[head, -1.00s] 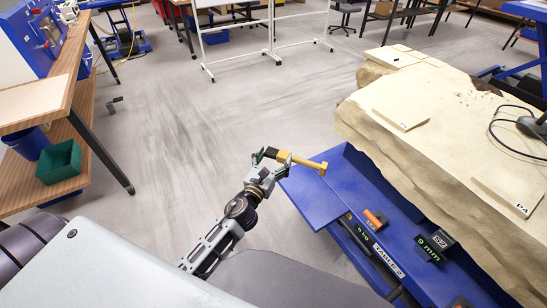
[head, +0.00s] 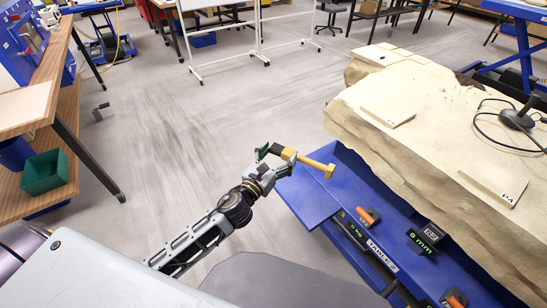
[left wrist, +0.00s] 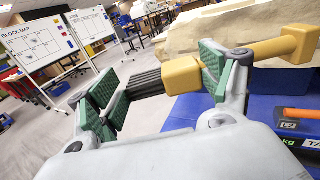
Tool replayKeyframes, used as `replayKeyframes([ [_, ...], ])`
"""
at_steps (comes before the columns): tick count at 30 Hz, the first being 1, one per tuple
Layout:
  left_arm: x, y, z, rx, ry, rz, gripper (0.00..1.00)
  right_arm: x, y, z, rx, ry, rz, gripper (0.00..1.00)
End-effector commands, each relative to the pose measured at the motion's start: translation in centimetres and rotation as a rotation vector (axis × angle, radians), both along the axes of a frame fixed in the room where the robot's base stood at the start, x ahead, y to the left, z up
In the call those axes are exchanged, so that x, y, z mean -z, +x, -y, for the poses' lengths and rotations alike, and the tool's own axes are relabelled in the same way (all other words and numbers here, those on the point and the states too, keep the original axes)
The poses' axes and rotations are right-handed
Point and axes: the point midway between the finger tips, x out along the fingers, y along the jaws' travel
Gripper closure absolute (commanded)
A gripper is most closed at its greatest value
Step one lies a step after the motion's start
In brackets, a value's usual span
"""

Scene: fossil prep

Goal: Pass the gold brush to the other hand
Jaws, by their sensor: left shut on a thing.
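In the left wrist view the gold ferrule block (left wrist: 182,75) and dark bristles lie between the green-padded fingers of the left gripper (left wrist: 160,80). The handle runs out past the right-hand finger and ends in a thick gold knob (left wrist: 300,44). That finger hides part of the handle. My right gripper is in neither view.
A blue lift table (head: 312,197) carries a large pale rock slab (head: 420,135). Orange and black tools lie on its edge. A wooden bench with a green bin (head: 45,172) stands at left. Open floor (head: 170,130) lies between, with whiteboards behind.

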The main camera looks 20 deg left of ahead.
Motion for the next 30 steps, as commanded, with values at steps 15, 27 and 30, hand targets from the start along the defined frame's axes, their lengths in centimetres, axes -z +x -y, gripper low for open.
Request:
replayKeyframes([
  [15, -2.8, -0.2, 3.1, 0.121, 0.003, 0.003, 0.44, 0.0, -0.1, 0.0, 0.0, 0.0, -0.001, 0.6],
  [27, -5.0, -0.3, 5.7, 0.216, 0.002, 0.003, 0.44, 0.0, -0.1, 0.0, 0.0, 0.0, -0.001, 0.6],
  [30, -5.4, -0.3, 6.2, 0.238, 0.001, 0.001, 0.44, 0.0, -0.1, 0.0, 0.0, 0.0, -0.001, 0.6],
])
